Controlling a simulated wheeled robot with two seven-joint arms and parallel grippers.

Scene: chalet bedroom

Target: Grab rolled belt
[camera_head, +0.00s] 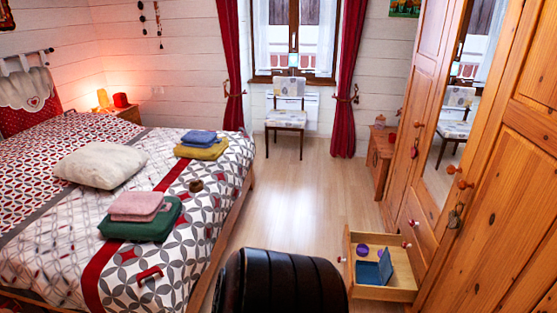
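A small dark brown roll (196,185), which looks like the rolled belt, lies on the patterned bed (222,205). It is right of the white pillow (101,165), between the two stacks of folded clothes. It is too small to make out its coil clearly. Neither of my grippers shows in the head view.
Folded pink and green clothes (142,226) and blue and yellow ones (201,150) lie on the bed. An open drawer (385,293) juts from the wardrobe, holding purple and blue items. A large dark ribbed form (280,283) fills the bottom centre. Floor beyond is clear.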

